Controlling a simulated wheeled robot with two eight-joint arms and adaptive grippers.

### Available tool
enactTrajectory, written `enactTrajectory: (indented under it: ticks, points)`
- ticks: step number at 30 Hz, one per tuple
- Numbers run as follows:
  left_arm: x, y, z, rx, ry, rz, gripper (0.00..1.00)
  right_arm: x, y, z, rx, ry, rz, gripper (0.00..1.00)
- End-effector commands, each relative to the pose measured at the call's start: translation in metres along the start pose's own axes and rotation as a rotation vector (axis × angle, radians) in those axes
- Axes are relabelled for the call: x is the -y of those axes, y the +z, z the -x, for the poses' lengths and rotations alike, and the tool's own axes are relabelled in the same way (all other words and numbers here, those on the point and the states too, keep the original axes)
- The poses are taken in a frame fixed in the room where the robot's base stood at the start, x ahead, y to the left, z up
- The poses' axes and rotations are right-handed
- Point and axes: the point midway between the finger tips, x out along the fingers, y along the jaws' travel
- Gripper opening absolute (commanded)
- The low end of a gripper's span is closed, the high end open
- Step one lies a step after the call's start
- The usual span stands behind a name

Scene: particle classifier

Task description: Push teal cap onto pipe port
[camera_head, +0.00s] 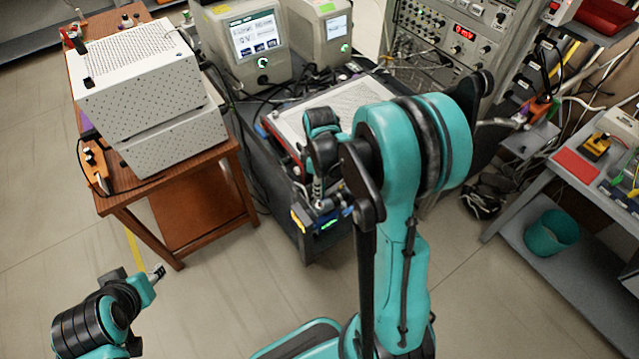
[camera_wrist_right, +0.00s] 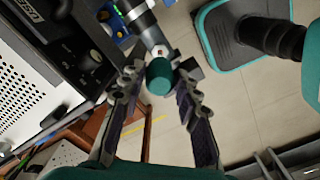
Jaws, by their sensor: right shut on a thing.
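The teal cap (camera_wrist_right: 160,77) is a short cylinder between the fingertips of my right gripper (camera_wrist_right: 161,72) in the right wrist view. The gripper is shut on it. The grey pipe port (camera_wrist_right: 146,24) lies just beyond the cap, with a white and reddish end near the cap's far side. I cannot tell whether cap and port touch. In the head view, my right arm hides most of this area beside the dark cart. My left gripper (camera_head: 150,281) is at the lower left, over the floor and away from the cap; its jaw opening is unclear.
The dark cart (camera_head: 275,185) carries a device with a perforated white top (camera_head: 335,105). A brown wooden table (camera_head: 190,200) with white perforated boxes (camera_head: 140,85) stands left. A grey bench (camera_head: 575,185) and teal bin (camera_head: 551,233) are right. Floor in front is clear.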

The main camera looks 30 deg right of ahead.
Motion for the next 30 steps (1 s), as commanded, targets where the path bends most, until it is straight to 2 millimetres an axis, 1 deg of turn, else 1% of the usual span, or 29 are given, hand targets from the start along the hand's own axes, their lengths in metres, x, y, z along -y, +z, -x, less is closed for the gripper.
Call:
enactTrajectory:
  ticks: [1,3,9,30]
  points:
    - [0.0,0.005,-0.007,0.0,0.0,0.0,0.4,0.0,0.0,-0.01,0.0,0.0,0.0,0.07]
    - [0.0,0.009,-0.012,0.0,0.0,0.0,0.4,0.0,0.0,-0.017,0.0,0.0,0.0,0.07]
    - [0.0,0.016,-0.022,0.0,0.0,0.0,0.4,0.0,0.0,-0.03,0.0,0.0,0.0,0.07]
    - [0.0,0.017,-0.024,0.0,0.0,0.0,0.4,0.0,0.0,-0.032,0.0,0.0,0.0,0.07]
